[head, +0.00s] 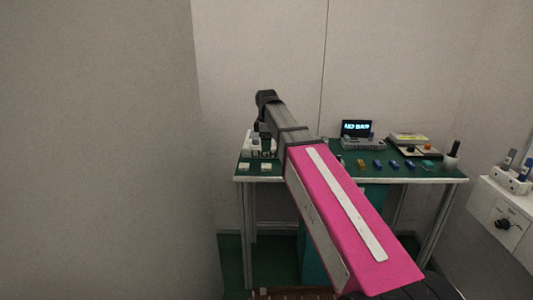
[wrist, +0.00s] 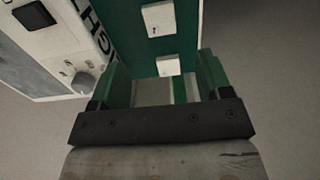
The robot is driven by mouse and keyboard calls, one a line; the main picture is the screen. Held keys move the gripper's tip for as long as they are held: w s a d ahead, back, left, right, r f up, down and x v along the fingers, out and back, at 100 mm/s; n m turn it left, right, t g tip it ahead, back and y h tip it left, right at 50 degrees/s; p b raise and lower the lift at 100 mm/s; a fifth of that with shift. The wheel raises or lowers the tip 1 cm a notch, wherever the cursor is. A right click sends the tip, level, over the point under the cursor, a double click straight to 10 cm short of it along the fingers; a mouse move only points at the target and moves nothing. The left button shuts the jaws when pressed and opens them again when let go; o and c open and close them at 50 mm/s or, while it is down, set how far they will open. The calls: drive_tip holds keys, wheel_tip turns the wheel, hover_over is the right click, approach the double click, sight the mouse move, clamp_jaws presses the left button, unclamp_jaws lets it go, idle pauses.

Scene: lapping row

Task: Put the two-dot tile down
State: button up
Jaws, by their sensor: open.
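Two small white tiles lie on the green table top (wrist: 137,30). In the wrist view one tile (wrist: 159,18) is farther off and the other tile (wrist: 168,66) is close, between my fingers. In the head view they sit at the table's left front, a left tile (head: 244,166) and a right tile (head: 265,167). Dark marks on them are too small to count, so I cannot tell which is the two-dot tile. My gripper (wrist: 163,76) is open, its green fingers on either side of the near tile with gaps. In the head view my arm partly hides the gripper.
A white device (wrist: 60,45) with a dark screen and grey knob stands close to my left finger. Blue pieces (head: 378,164), a lit display (head: 356,129) and a cup (head: 451,160) are farther right on the table. A white cabinet (head: 505,205) stands at the right.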

drive_tip(key=shift+r, duration=1.15)
